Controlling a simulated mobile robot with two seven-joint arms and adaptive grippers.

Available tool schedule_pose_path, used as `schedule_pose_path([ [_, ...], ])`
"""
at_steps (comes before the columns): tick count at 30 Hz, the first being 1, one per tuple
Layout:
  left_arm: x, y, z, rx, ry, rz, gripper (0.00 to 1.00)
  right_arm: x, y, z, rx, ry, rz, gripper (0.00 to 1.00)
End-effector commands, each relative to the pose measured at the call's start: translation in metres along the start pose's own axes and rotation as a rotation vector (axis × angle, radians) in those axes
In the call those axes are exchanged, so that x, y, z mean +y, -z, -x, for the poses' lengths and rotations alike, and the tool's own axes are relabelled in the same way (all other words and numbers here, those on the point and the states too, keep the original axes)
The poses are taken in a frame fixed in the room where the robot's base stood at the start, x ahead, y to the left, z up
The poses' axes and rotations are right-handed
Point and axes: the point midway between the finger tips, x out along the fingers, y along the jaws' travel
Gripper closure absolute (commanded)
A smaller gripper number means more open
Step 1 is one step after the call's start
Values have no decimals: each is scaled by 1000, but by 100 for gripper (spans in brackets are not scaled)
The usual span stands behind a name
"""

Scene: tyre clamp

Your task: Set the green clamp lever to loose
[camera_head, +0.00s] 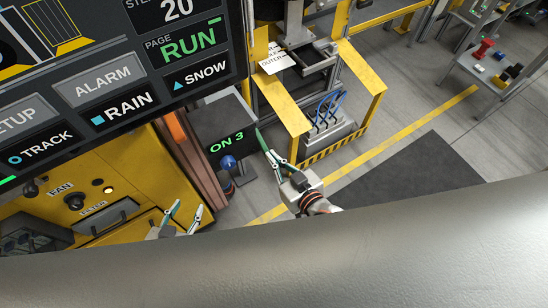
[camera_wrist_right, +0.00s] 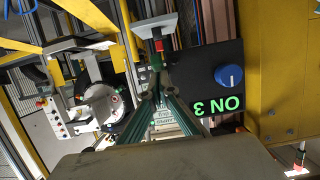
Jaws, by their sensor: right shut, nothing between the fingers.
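My right gripper (camera_head: 262,140) has green fingers and is shut and empty, to the right of the dark box showing "ON 3" (camera_head: 232,143). Its fingers also show in the right wrist view (camera_wrist_right: 159,75), their tips close together. My left gripper (camera_head: 188,208) has green fingers spread open at the lower left, in front of the yellow cabinet, with nothing seen between them. Its lower part is hidden by the large grey surface in front.
A blue knob (camera_head: 229,162) sits on the dark box; it also shows in the wrist view (camera_wrist_right: 229,76). A large screen (camera_head: 110,85) fills the upper left. The yellow cabinet (camera_head: 125,175) stands below it. A yellow-framed machine (camera_head: 362,80) stands behind my right gripper.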

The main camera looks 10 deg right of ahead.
Motion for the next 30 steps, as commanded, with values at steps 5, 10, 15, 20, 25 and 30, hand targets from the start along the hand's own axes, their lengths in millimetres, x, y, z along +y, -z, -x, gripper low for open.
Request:
schedule_pose_path([
  [5, 2, -11, -7, -2, 0, 0, 60, 0, -7, -2, 37, 0, -1, 100],
  [10, 3, -21, -12, -6, -1, 1, 60, 0, -8, -2, 81, 0, -1, 100],
  [15, 4, -27, -14, -9, -2, 1, 60, 0, -8, -2, 108, -1, 0, 100],
  [20, 6, -33, -17, -12, -3, 2, 60, 0, -9, -3, 137, -1, -1, 100],
  [25, 7, -40, -20, -15, -4, 3, 60, 0, -11, -4, 170, -1, -1, 100],
  [30, 10, -54, -26, -23, -6, 5, 60, 0, -16, -6, 227, 0, -2, 100],
])
